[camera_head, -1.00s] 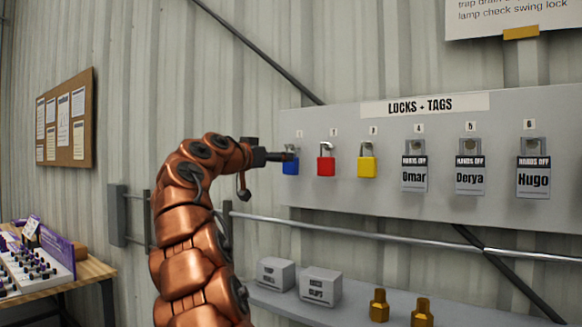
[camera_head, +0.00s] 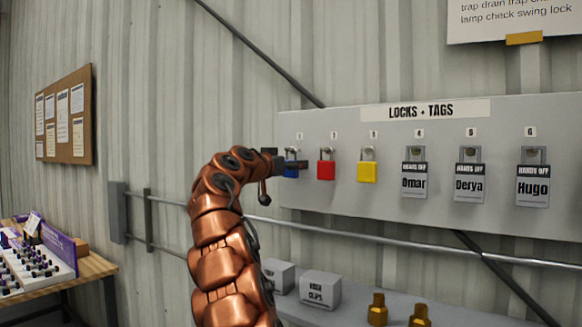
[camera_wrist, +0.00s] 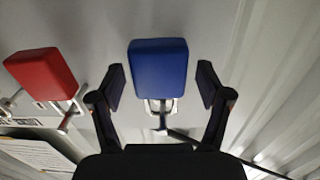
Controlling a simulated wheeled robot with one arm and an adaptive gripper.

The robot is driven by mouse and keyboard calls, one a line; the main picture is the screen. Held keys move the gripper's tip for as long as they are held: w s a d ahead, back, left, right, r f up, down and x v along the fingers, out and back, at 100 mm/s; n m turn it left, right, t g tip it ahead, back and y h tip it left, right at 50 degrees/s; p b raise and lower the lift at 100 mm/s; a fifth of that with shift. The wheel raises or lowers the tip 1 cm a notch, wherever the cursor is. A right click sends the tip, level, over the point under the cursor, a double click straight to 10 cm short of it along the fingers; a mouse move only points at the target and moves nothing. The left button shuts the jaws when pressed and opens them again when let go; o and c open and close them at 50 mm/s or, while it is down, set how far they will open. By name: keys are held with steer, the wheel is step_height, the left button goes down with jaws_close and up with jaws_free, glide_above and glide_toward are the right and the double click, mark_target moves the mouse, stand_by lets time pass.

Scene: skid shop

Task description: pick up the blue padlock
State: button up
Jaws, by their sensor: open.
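The blue padlock (camera_head: 291,171) hangs by its shackle under the first number at the left end of the grey locks board (camera_head: 380,195). In the head view my gripper (camera_head: 292,164) is in front of it and hides part of its body. In the wrist view the blue padlock (camera_wrist: 158,68) sits between the two open fingers of my gripper (camera_wrist: 160,88), with a gap on each side. Its metal shackle shows just below the body in that picture. My gripper holds nothing.
A yellow padlock (camera_head: 367,172) and tagged locks hang farther right. A rail (camera_head: 400,241) and a shelf with boxes (camera_head: 320,288) lie below.

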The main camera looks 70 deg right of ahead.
steer(key=shift+c, duration=0.3)
steer(key=c, duration=1.2)
steer(key=shift+r, duration=0.15)
